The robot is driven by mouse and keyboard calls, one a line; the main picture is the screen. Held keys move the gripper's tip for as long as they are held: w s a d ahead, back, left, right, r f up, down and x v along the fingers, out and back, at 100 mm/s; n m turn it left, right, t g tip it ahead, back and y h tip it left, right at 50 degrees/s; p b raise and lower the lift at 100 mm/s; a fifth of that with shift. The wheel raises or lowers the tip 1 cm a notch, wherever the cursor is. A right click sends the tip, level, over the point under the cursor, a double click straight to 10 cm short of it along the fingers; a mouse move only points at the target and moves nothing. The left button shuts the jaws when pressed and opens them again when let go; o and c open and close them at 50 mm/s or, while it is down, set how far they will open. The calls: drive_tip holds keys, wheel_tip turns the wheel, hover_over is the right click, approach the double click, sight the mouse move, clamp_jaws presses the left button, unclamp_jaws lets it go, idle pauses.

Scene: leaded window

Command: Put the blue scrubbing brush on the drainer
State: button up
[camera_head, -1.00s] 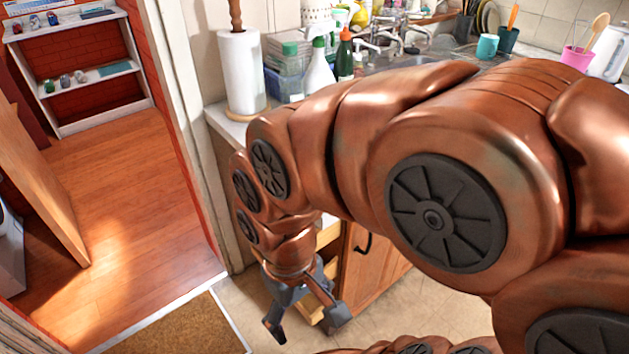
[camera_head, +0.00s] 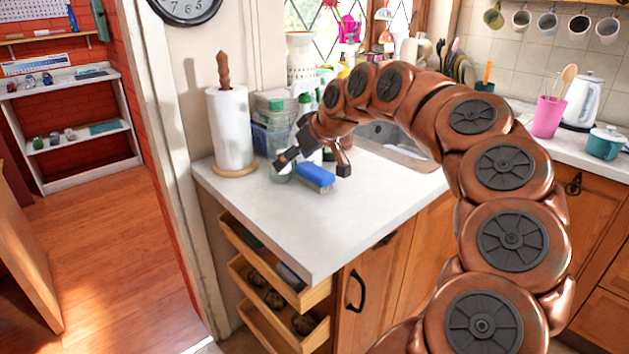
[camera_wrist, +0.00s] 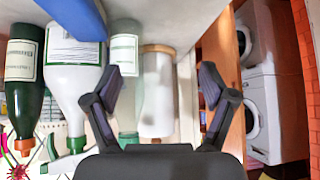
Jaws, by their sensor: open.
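The blue scrubbing brush (camera_head: 315,175) lies on the worktop near the sink, with pale bristles visible on its near side. In the wrist view the brush (camera_wrist: 75,15) shows only in part, at the top left, outside the jaws. My gripper (camera_head: 312,167) is open and empty above the worktop beside the brush. In the head view its two fingers appear on either side of the brush. Its fingers also show in the wrist view (camera_wrist: 163,75), spread apart. What looks like the drainer (camera_head: 462,70), with upright plates, is at the back and partly hidden by my arm.
A paper towel roll (camera_head: 230,130) stands left of my gripper. Spray bottles (camera_wrist: 75,80) and a blue crate (camera_head: 270,140) are close behind it. The sink (camera_head: 405,150) is to the right. Drawers (camera_head: 270,285) stand open below. The worktop's front (camera_head: 300,230) is clear.

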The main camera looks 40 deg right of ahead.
drive_tip(key=m+h, duration=0.1)
approach(316, 170)
drive_tip(key=x, duration=0.3)
drive_tip(key=shift+w+d, duration=0.15)
drive_tip(key=shift+w, duration=0.1)
drive_tip(key=shift+p+x, duration=0.45)
drive_tip(key=shift+x, duration=3.3)
drive_tip(key=shift+s, duration=0.1)
drive_tip(key=c, duration=1.4)
drive_tip(key=shift+r, duration=1.75)
drive_tip(key=shift+s+a+b, duration=0.45)
drive_tip(key=shift+s+a, duration=0.2)
drive_tip(key=shift+s, duration=0.15)
drive_tip(key=s+a+b, duration=0.1)
drive_tip(key=s+a, duration=0.1)
drive_tip(key=s, duration=0.2)
drive_tip(key=s+a+r, duration=0.1)
drive_tip(key=s+a, duration=0.2)
drive_tip(key=s+a+b, duration=0.1)
drive_tip(key=s+a, duration=0.2)
drive_tip(key=s, duration=0.1)
drive_tip(key=shift+s+r+b, duration=0.2)
drive_tip(key=shift+s+b, duration=0.1)
drive_tip(key=shift+s, duration=0.05)
